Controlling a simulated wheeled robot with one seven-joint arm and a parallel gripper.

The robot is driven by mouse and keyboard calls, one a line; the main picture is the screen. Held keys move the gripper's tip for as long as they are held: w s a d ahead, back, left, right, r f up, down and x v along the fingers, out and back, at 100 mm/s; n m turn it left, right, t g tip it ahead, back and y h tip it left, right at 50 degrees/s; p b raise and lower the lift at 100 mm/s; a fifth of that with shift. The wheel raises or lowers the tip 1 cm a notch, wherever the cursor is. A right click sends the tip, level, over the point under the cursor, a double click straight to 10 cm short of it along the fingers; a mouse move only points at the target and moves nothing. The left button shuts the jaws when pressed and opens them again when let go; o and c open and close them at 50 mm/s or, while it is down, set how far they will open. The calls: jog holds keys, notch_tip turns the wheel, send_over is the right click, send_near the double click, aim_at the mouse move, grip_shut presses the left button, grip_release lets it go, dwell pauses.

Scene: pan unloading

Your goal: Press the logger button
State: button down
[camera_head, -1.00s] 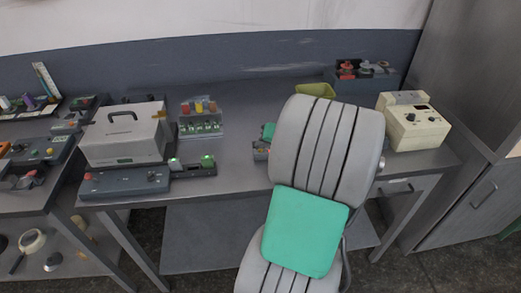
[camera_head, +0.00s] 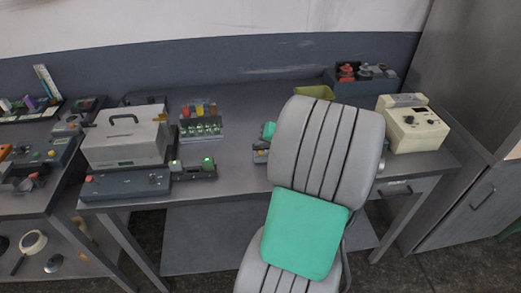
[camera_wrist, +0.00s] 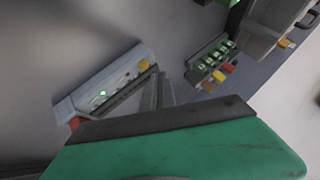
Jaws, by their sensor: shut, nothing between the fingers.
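A light grey panel device (camera_wrist: 112,82) lies on the table in the wrist view, with a lit green spot, a yellow button (camera_wrist: 144,64) and a red part at its near left end. I take it for the logger, but no label is readable. In the head view a small part of it (camera_head: 260,155) shows, the rest hidden behind my arm. My gripper (camera_wrist: 163,82) is shut and empty, its fingertips beside the device's right edge. I cannot tell whether they touch it. In the head view only a green bit of my gripper (camera_head: 268,130) shows.
A rack with coloured caps (camera_head: 201,128) and a grey handled case (camera_head: 125,135) stand to the left. A cream meter box (camera_head: 414,125) stands at the right and a yellow-green bin (camera_head: 315,91) at the back. The table (camera_head: 240,105) is clear behind the device.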

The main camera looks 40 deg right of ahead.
aim_at(263, 155)
notch_tip(263, 155, up, 6)
jog(key=p, duration=0.4)
dwell(0.3)
jog(key=shift+d, duration=0.1)
